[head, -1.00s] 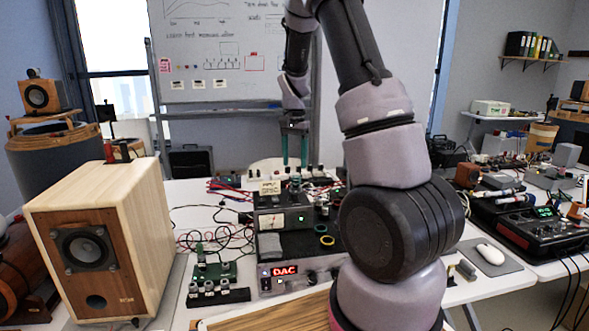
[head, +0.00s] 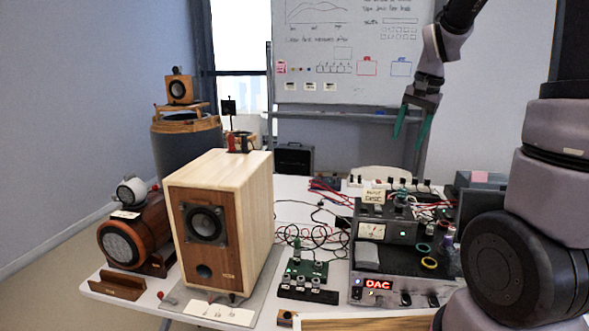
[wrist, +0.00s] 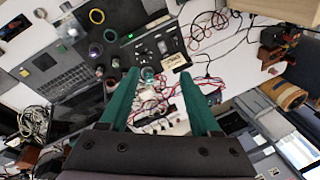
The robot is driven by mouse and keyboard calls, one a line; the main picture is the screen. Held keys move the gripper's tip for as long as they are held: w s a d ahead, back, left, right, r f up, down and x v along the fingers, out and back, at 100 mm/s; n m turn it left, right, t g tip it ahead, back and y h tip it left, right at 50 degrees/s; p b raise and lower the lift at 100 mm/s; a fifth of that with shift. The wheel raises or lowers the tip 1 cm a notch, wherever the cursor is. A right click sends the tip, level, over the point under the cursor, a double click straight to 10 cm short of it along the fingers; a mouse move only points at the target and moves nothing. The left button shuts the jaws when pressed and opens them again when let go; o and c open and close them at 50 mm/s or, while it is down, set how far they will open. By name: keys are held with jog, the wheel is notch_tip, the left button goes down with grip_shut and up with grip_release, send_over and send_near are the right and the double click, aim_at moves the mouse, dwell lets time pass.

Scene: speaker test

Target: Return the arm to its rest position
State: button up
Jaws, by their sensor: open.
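My gripper (head: 411,128) hangs above the back of the table in the head view, in front of the whiteboard stand. Its two green fingers are apart with nothing between them. In the wrist view my gripper (wrist: 160,85) shows both green fingers spread over the table below, with electronics and cables well beneath them. My arm rises at the right of the head view and bends over to the gripper, touching nothing that I can see. Part of the arm is cut off by the top edge.
A wooden speaker (head: 222,225) stands on the table's left half. A black DAC unit (head: 385,287) and a green circuit board (head: 306,270) sit right of it among loose cables. A laptop (wrist: 55,80) shows in the wrist view. A whiteboard (head: 350,50) stands behind.

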jog(key=s+a+r+n+t, duration=0.2)
jog(key=s+r, duration=0.2)
jog(key=s, duration=0.5)
jog(key=s+a+r+n+t, duration=0.1)
jog(key=s+r, duration=0.4)
jog(key=s, duration=0.5)
jog(key=shift+a+n+t+y, duration=0.35)
jog(key=shift+a+t, duration=0.45)
jog(key=shift+a, duration=0.3)
jog(key=shift+r, duration=0.1)
dwell(0.4)
